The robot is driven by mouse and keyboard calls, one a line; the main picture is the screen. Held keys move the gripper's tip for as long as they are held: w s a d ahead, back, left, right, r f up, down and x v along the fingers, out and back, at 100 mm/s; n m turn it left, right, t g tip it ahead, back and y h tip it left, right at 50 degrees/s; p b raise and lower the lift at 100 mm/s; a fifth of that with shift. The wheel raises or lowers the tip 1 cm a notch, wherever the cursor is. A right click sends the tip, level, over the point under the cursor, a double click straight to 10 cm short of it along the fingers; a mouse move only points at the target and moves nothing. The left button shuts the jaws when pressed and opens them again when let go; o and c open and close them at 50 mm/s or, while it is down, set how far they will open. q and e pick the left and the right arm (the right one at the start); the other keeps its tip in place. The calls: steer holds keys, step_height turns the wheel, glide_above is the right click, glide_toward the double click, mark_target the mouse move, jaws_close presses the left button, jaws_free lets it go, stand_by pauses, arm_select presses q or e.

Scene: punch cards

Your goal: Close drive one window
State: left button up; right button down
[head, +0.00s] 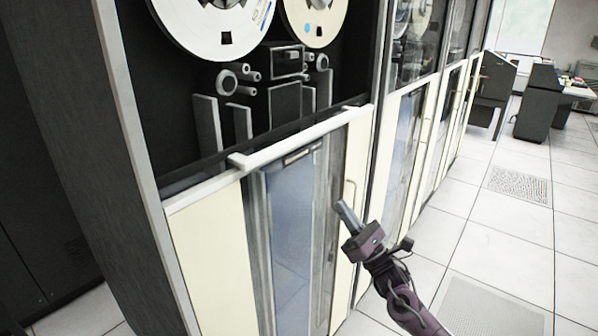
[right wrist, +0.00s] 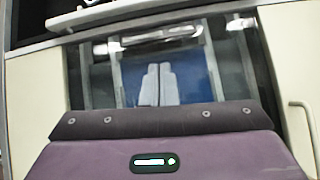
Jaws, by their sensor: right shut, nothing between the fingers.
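The nearest tape drive cabinet (head: 205,235) has its upper bay open to view, with two tape reels (head: 215,25) showing. A white horizontal handle bar (head: 300,137), apparently the window's edge, runs along the bottom of that bay. It also shows at the top of the right wrist view (right wrist: 110,14). The window appears lowered, its pane mostly hidden. My right gripper (head: 346,212) is shut and empty, in front of the lower blue glass panel (head: 293,235) and below the bar, apart from it. Its fingertips (right wrist: 158,84) point at that panel. My left gripper is not in view.
A thin vertical door handle (head: 349,195) is close to my right gripper. More tape cabinets (head: 405,130) continue to the right. White tiled floor (head: 505,240) lies open on the right, with dark consoles (head: 540,100) farther back.

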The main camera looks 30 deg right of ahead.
steer(key=w+a+r+n+y+p, duration=0.1)
steer(key=w+r+p, duration=0.1)
steer(key=r, duration=0.4)
steer(key=w+a+r+n+y+p, duration=0.1)
steer(key=w+a+r+p, duration=0.1)
steer(key=r, duration=0.5)
steer(key=shift+w+a+p, duration=0.3)
steer(key=shift+w+p, duration=0.45)
steer(key=shift+w, duration=0.3)
step_height(320, 180, up, 45)
steer(key=p, duration=1.2)
steer(key=shift+s+d, duration=0.15)
steer(key=shift+d, duration=0.05)
